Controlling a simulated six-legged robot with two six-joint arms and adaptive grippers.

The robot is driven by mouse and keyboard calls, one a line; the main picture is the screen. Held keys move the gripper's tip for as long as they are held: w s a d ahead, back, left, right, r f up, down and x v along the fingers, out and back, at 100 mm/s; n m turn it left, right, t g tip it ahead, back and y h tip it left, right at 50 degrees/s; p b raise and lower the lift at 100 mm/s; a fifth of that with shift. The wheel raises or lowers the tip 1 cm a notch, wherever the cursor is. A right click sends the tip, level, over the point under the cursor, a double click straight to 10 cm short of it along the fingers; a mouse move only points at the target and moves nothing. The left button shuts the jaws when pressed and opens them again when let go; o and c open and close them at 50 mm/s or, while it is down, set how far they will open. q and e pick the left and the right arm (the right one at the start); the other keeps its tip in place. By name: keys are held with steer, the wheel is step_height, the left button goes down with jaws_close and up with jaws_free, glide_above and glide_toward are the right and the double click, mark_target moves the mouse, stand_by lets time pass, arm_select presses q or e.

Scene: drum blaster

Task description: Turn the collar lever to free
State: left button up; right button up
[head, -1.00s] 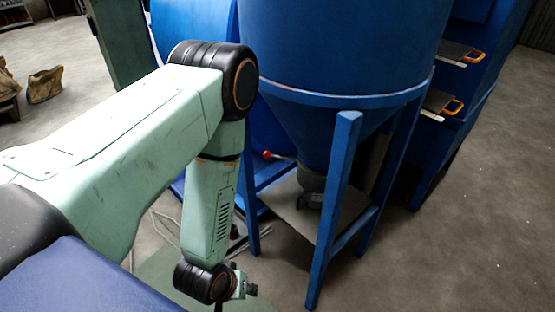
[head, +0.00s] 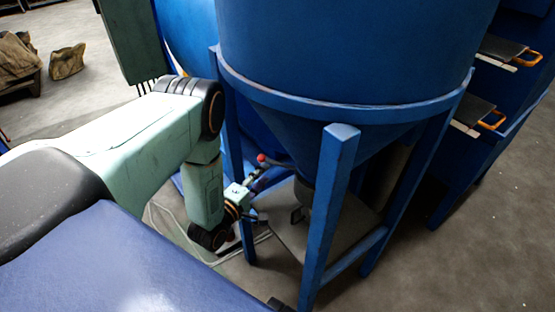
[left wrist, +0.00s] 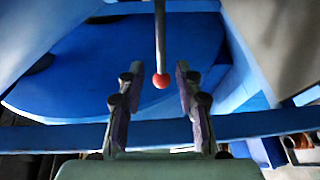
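The collar lever is a thin grey rod with a red ball (head: 261,158) at its end, by the hopper's lower cone. In the left wrist view the rod (left wrist: 160,35) comes down from the top edge, and its red ball (left wrist: 160,81) appears between my fingertips. My left gripper (left wrist: 155,82) is open, a finger on each side of the ball, with visible gaps. I cannot tell whether the ball is fully between the fingers in depth. In the head view my left gripper (head: 256,188) is small and dark, just below the ball. My right gripper is not in view.
The blue hopper (head: 345,60) stands on blue legs (head: 328,220) with a grey plate (head: 350,225) below. A leg stands close by my left wrist. Blue shelving with orange-handled trays (head: 498,50) is at the right. Open floor (head: 490,230) lies at the right.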

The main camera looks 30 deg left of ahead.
mark_target(274, 161)
arm_select(q)
steer(key=w, duration=0.2)
steer(key=w+b, duration=0.1)
steer(key=w, duration=0.2)
steer(key=w+b, duration=0.1)
steer(key=w, duration=0.1)
steer(key=shift+w+a+f, duration=0.25)
steer(key=shift+f, duration=0.15)
steer(key=shift+r, duration=0.1)
steer(key=shift+d, duration=0.1)
steer(key=shift+c, duration=0.4)
jaws_close()
